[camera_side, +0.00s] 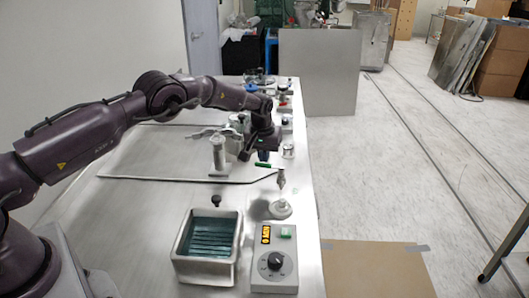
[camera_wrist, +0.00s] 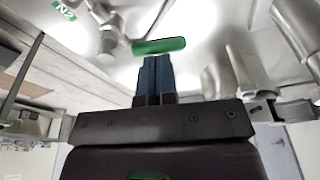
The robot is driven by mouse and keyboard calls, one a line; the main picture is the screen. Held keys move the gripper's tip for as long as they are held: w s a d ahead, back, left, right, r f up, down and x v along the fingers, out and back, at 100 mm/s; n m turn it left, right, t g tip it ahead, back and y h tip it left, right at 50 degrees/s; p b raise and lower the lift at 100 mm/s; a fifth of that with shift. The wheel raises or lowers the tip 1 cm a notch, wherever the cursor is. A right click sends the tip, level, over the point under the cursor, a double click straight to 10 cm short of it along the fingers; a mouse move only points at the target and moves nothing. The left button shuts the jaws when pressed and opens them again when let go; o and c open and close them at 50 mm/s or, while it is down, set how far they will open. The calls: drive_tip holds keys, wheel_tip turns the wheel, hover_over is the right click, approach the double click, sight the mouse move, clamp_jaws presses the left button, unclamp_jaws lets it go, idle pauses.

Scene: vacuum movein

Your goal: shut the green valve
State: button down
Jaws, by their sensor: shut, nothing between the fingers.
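The green valve handle (camera_side: 268,166) is a short green bar on a metal pipe fitting, at the middle of the side view. In the wrist view the green handle (camera_wrist: 158,46) lies crosswise just past my fingertips. My gripper (camera_side: 263,156) points down beside the handle, very close to it. In the wrist view its blue fingers (camera_wrist: 155,66) are shut together with nothing between them. The fingertips overlap the lower edge of the handle there; I cannot tell whether they touch it.
A metal tank with dark slats (camera_side: 207,238) and a control box with a black knob (camera_side: 274,268) stand at the table's near end. Several other fittings stand behind my gripper.

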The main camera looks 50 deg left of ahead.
drive_tip(key=shift+s+d+f+n, duration=0.15)
drive_tip(key=shift+s+n, duration=0.1)
drive_tip(key=shift+n, duration=0.35)
drive_tip(key=shift+s+d+f+n, duration=0.15)
drive_tip(key=shift+s+n, duration=0.05)
drive_tip(key=shift+n, duration=0.4)
drive_tip(key=shift+s+d, duration=0.2)
drive_tip(key=shift+s+d+f, duration=0.1)
drive_tip(key=shift+s+f, duration=0.05)
drive_tip(key=shift+f, duration=0.1)
